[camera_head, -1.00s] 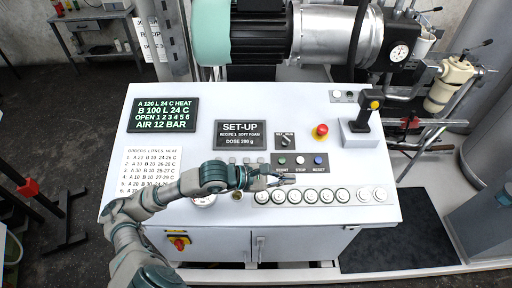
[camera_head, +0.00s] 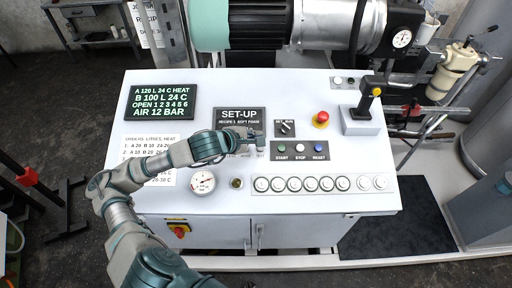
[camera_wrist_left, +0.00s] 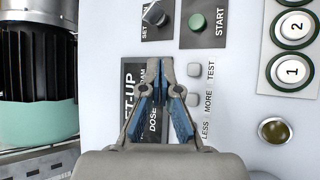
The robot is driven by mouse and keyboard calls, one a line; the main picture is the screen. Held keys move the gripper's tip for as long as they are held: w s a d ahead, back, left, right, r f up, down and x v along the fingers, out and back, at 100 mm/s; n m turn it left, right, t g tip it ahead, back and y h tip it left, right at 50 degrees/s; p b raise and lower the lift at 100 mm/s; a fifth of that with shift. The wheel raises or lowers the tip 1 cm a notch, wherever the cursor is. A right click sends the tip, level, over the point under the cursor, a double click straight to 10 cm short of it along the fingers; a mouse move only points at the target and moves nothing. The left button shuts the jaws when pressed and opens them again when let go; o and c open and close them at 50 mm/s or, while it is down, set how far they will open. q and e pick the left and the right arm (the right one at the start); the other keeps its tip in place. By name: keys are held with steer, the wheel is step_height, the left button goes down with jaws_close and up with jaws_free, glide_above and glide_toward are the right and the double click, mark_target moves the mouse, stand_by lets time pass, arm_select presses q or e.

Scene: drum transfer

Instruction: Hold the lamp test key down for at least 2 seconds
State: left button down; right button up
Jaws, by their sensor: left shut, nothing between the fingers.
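The lamp test key is a small pale key (camera_wrist_left: 194,70) labelled TEST in the left wrist view, at the end of a short row with the MORE key (camera_wrist_left: 191,100). My left gripper (camera_head: 261,138) is over the console by the right edge of the SET-UP display (camera_head: 240,115). In the wrist view its shut, empty fingertips (camera_wrist_left: 160,64) lie just left of the TEST key, over the display's edge. They do not cover the key. The gap in height between the tips and the panel cannot be told. My right gripper is not in view.
The white console (camera_head: 340,100) carries the green START button (camera_head: 282,148), a red mushroom button (camera_head: 321,118), a joystick (camera_head: 366,103) and a row of numbered buttons (camera_head: 310,184). A gauge (camera_head: 202,181) sits at the front left. The mixer motor (camera_head: 240,25) hangs behind.

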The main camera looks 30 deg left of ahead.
mark_target(256, 152)
arm_select(q)
steer(key=f, duration=0.1)
steer(key=w+d+f+b, duration=0.1)
steer(key=f, duration=0.1)
steer(key=d+f+b, duration=0.1)
steer(key=shift+w+f, duration=0.25)
steer(key=shift+w+a+f+b, duration=0.15)
steer(key=shift+a+f+b, duration=0.35)
steer(key=shift+a+f, duration=0.05)
steer(key=shift+w+a+f+b, duration=0.15)
steer(key=shift+a+f+b, duration=0.3)
steer(key=shift+a+f, duration=0.2)
steer(key=shift+a, duration=0.25)
steer(key=shift+d+r, duration=0.25)
steer(key=shift+d, duration=0.85)
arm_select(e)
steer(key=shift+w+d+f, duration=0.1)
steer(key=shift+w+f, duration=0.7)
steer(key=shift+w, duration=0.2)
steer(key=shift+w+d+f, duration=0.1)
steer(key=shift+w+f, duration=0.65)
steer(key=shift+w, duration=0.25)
